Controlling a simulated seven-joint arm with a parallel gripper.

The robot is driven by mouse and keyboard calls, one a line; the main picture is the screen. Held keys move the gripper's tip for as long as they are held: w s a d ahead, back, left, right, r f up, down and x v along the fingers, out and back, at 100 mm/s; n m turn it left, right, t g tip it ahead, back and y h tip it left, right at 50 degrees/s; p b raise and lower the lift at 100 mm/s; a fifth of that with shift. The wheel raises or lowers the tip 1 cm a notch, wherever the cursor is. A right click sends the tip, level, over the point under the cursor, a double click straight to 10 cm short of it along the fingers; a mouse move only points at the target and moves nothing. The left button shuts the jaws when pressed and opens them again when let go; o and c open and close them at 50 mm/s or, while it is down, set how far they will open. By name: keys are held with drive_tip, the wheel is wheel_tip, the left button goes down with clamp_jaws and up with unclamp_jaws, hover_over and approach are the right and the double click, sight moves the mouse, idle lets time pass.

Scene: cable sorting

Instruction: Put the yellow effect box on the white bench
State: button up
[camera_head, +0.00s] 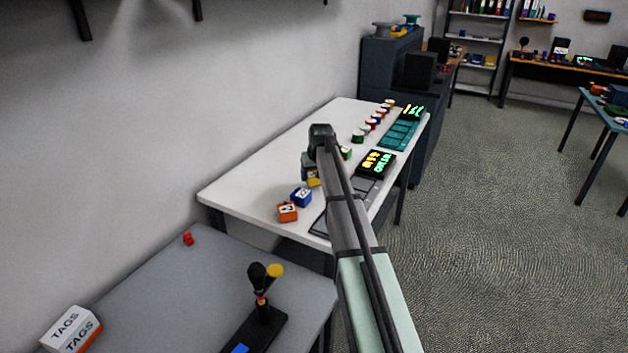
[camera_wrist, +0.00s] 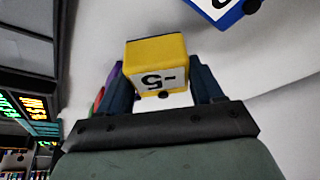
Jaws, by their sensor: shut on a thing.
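The yellow effect box (camera_wrist: 155,52) has a white face with a black mark and a dark knob. In the wrist view it sits between the two fingers of my gripper (camera_wrist: 160,90), which are shut on it. In the head view the yellow box (camera_head: 313,182) shows just below my gripper (camera_head: 310,168), partly hidden by it, over the white bench (camera_head: 250,178). I cannot tell whether the box touches the bench top.
A blue box (camera_head: 301,197) and an orange box (camera_head: 287,212) stand close by on the bench. Several small coloured items line its far part, beside dark panels with lit displays (camera_head: 376,163). The bench's left part is bare. A grey table (camera_head: 170,290) stands in front.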

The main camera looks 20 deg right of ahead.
drive_tip(key=shift+f, duration=1.25)
drive_tip(key=shift+f, duration=0.15)
drive_tip(key=o, duration=1.2)
drive_tip(key=shift+c, duration=0.2)
drive_tip(key=v, duration=1.2)
